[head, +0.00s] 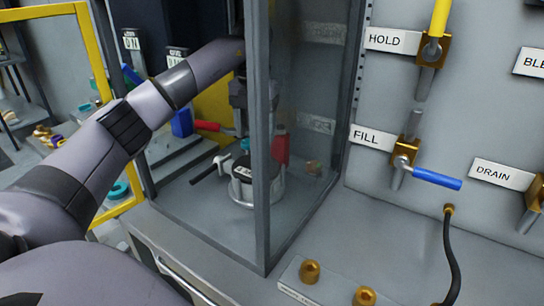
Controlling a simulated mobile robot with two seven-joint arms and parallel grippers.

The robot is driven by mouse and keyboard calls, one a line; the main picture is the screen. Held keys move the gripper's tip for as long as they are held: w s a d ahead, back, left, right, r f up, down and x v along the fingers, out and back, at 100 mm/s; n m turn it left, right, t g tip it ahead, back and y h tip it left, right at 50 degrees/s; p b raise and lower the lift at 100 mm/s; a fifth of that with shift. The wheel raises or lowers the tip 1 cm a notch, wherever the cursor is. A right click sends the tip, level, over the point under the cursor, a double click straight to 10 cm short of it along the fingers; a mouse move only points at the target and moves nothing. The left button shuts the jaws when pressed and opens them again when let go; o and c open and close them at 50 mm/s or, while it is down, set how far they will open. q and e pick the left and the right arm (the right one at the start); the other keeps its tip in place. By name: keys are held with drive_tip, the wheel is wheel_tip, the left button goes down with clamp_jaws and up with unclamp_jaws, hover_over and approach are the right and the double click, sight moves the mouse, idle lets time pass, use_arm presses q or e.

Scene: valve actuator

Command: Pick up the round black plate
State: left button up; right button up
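My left arm reaches from the left into a glass-walled, grey-framed enclosure (264,170). Its dark gripper (240,128) points down, partly hidden by the frame post, and I cannot make out whether its fingers are apart. Below it on the enclosure floor stands a round valve device (241,190) with a pale base, a white label and teal and dark parts. I cannot clearly pick out a separate round black plate; a dark round part may be on top of this device. My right gripper is not in view.
A black-handled lever (205,170) sticks out left of the device, and a red part (281,146) is behind the glass. The wall panel at right has a yellow handle (439,18), a blue handle (436,179) and a black hose (451,250). Brass fittings (310,271) stand in front.

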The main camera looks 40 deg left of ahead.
sight(241, 169)
use_arm(q)
drive_tip(key=shift+w+f, duration=0.1)
drive_tip(key=shift+w, duration=0.05)
drive_tip(key=shift+s+f, duration=0.25)
drive_tip(key=shift+f, duration=0.8)
drive_tip(key=shift+s+f+p, duration=0.1)
drive_tip(key=shift+f+p, duration=0.35)
drive_tip(key=shift+f, duration=1.9)
drive_tip(key=shift+r, duration=0.1)
clamp_jaws()
